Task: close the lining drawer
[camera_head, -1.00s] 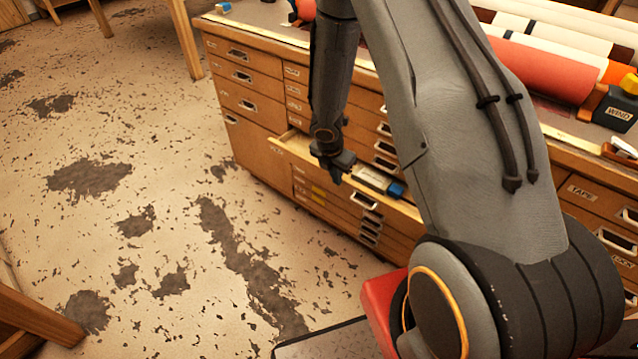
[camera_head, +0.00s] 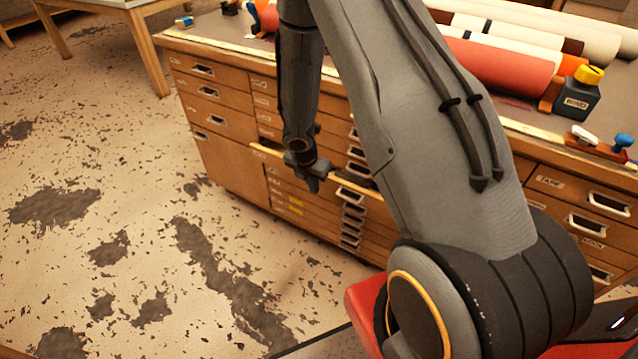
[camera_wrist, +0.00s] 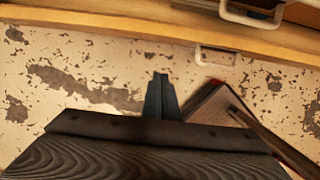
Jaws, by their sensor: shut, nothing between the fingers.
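The drawer (camera_head: 267,152) stands a little way out of the wooden cabinet, its pale top edge showing on both sides of my gripper. Its label is too small to read. My gripper (camera_head: 312,184) is shut and empty, at the drawer's front in the head view; I cannot tell whether it touches. In the wrist view my gripper (camera_wrist: 161,93) points toward a wooden drawer front (camera_wrist: 120,28) across the top, with a metal handle (camera_wrist: 215,56) just right of the fingertips. My arm hides part of the drawer in the head view.
The cabinet (camera_head: 222,148) has several other labelled drawers above, below and beside it. Rolls (camera_head: 500,66), a dark yellow-topped dispenser (camera_head: 577,95) and a blue-handled tool (camera_head: 621,142) lie on its top. Open, stained floor (camera_head: 130,215) lies to the left.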

